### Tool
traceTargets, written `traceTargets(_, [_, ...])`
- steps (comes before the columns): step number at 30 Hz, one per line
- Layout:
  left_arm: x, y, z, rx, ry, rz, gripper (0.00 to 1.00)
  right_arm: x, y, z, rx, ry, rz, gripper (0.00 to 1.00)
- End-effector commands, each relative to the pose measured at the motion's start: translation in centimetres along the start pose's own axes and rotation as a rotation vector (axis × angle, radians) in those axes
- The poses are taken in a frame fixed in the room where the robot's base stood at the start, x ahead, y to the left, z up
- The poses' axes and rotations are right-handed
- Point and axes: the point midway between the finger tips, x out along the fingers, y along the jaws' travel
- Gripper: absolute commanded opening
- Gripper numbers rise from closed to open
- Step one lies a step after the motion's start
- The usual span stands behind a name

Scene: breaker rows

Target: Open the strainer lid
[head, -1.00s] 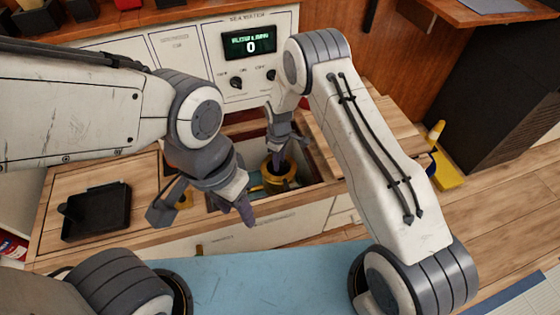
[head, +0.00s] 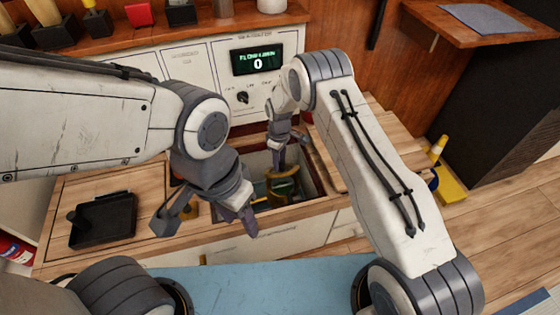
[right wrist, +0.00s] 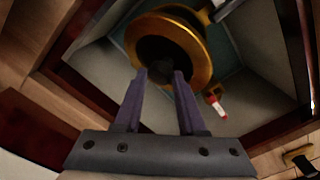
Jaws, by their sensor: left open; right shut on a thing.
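The strainer (head: 285,188) sits in the square opening in the counter, showing as a brass-yellow round body. In the right wrist view its brass ring (right wrist: 196,52) surrounds a dark centre. My right gripper (head: 281,163) reaches down into the opening from above. In the right wrist view its purple fingers (right wrist: 160,75) are closed on a dark piece at the middle of the ring, which I take to be the lid's knob. The lid's exact angle is hard to tell. My left gripper (head: 206,220) is open and empty above the counter, left of the opening.
A black tray (head: 103,222) lies on the counter at the left. A small red and white piece (right wrist: 217,105) is beside the strainer. The opening's dark rim (right wrist: 95,28) surrounds the right gripper's workspace.

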Motion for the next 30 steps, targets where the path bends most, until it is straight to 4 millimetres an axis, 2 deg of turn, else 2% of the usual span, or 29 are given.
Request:
traceTargets(1, [0.14,-0.01,0.01,0.000,0.000,0.000,0.50,0.17,1.09,-0.01,0.001,0.014,0.022,0.00])
traceTargets(8, [0.16,-0.01,0.01,0.000,0.000,0.000,0.50,0.27,1.03,-0.02,0.000,0.013,0.021,0.00])
traceTargets(9, [0.16,-0.01,0.01,0.000,0.000,0.000,0.50,0.28,1.02,-0.02,0.000,0.013,0.021,0.43])
traceTargets(11, [0.16,-0.01,0.01,0.000,0.000,0.000,0.50,0.29,0.97,-0.04,-0.001,0.012,0.020,0.66])
traceTargets(26, [0.09,-0.01,0.00,0.000,0.000,0.000,0.50,0.21,0.48,-0.34,-0.003,0.011,0.015,0.67])
traceTargets(30, [-0.14,0.01,-0.01,0.000,0.000,0.000,0.50,-0.41,0.52,-0.24,-0.002,0.011,0.015,0.67])
